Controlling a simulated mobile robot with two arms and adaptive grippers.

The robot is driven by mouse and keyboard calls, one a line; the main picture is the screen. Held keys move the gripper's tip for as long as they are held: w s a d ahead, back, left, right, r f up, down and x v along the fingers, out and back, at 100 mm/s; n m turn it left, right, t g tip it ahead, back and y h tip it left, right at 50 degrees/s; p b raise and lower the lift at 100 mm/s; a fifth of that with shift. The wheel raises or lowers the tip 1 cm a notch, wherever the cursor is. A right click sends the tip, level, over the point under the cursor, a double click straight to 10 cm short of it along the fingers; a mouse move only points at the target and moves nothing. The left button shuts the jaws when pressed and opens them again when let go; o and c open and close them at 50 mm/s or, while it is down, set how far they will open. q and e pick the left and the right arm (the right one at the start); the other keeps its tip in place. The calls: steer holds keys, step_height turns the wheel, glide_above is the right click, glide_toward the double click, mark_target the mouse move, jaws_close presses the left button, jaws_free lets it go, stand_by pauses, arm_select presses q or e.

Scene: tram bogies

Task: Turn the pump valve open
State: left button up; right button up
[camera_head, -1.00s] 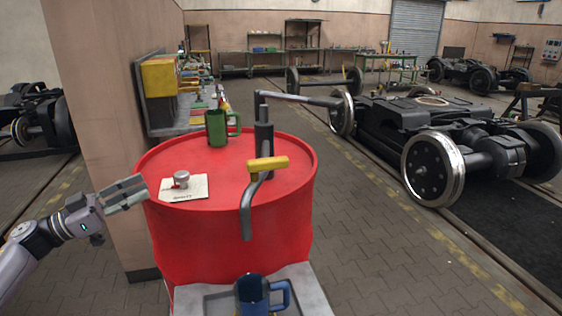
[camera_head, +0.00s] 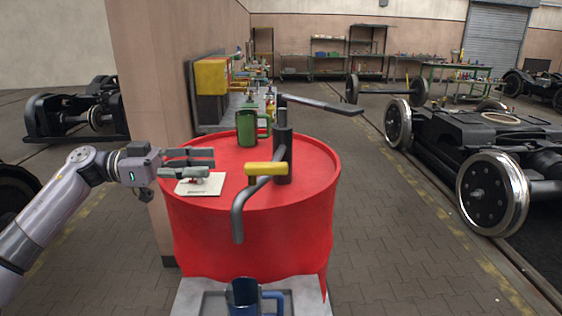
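The hand pump (camera_head: 282,155) stands upright on the red drum (camera_head: 270,235), with its long lever (camera_head: 322,104) pointing right. Its grey spout (camera_head: 239,215) bends down over the drum's front edge. The yellow valve handle (camera_head: 266,168) lies across the spout, level in the picture. My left gripper (camera_head: 212,163) is over the drum's left part, left of the valve handle and apart from it. Its fingers are spread, with nothing seen between them. My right gripper is not in view.
A white card (camera_head: 205,188) with a small knob-like item, partly hidden by my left gripper, lies on the drum. A blue mug (camera_head: 244,297) stands on a tray below the spout. A wall corner (camera_head: 155,110) rises behind my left arm.

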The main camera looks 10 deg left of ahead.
mark_target(275, 163)
arm_select(q)
steer(key=p+x, duration=0.3)
steer(key=x, duration=1.2)
steer(key=shift+s, duration=0.1)
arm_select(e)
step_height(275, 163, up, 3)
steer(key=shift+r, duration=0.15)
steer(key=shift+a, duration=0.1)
arm_select(q)
steer(key=shift+c, duration=0.4)
steer(key=c, duration=0.4)
jaws_close()
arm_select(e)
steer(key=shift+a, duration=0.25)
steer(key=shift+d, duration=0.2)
